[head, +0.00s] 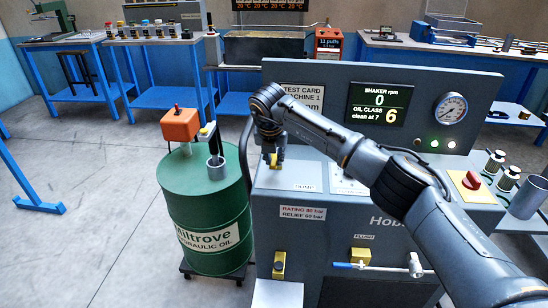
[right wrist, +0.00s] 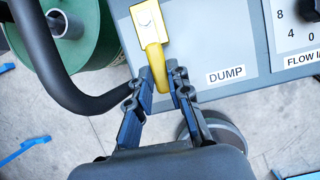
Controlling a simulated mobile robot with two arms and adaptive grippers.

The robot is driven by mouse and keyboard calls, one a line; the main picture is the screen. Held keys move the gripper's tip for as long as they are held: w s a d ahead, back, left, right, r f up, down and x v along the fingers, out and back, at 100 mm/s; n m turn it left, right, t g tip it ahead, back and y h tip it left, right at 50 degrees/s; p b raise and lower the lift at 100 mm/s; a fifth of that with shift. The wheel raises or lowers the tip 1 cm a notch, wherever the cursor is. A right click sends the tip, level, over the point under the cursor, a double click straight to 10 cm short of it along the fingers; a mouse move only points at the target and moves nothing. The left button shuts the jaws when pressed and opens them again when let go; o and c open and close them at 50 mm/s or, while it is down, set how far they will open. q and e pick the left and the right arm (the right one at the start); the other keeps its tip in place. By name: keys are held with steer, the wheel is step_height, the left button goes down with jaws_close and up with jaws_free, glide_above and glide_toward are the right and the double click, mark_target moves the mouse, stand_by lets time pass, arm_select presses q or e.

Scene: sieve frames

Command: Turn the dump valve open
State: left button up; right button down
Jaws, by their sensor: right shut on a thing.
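The yellow dump valve handle (right wrist: 154,53) runs from its square yellow block (right wrist: 148,18) down the picture in the right wrist view, beside the DUMP label (right wrist: 226,75). My right gripper (right wrist: 164,78) is shut on the handle, with one blue-black finger on each side. In the head view my right arm reaches in from the right, and the gripper (head: 270,150) is at the left end of the console top. Little of the yellow handle (head: 273,160) shows there. My left gripper is in neither view.
A green oil drum (head: 208,225) with an orange unit on top stands just left of the grey console (head: 335,225). A black hose (right wrist: 50,65) curves close to the gripper. The screen (head: 378,107) reads shaker 0 and oil class 6. Open floor lies at left.

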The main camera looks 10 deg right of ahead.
steer(key=shift+w+r, duration=0.1)
steer(key=c, duration=1.2)
jaws_free()
steer(key=v, duration=1.2)
